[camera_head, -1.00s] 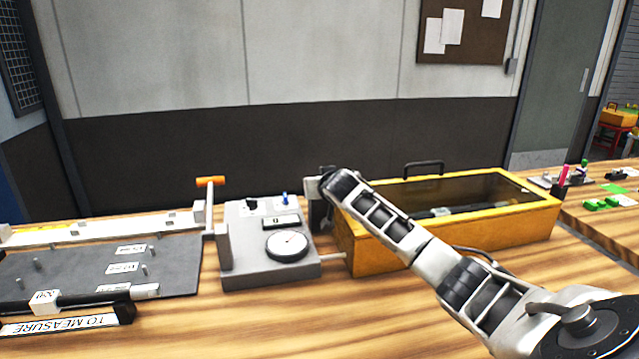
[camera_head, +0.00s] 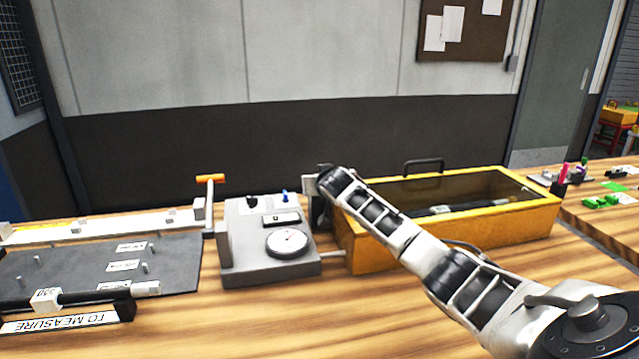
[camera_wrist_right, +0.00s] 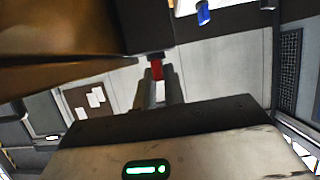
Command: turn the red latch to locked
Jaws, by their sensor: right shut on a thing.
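The red latch (camera_wrist_right: 157,68) shows in the right wrist view, with a dark mount at its top, close beside the underside or wall of a large dark and orange-brown body. My right gripper (camera_wrist_right: 159,76) is shut on the latch, one finger on each side of it. In the head view the latch is hidden behind my right arm and wrist, which reach the left end of the yellow case (camera_head: 455,233). Whether the latch is in its locked position cannot be told. My left gripper is not in view.
A grey gauge box (camera_head: 268,262) with a round dial, a black knob and a blue switch (camera_head: 285,196) stands left of the case. A grey board (camera_head: 75,270) with pegs and labels lies farther left. An orange-handled lever (camera_head: 210,180) stands between. The front bench is clear.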

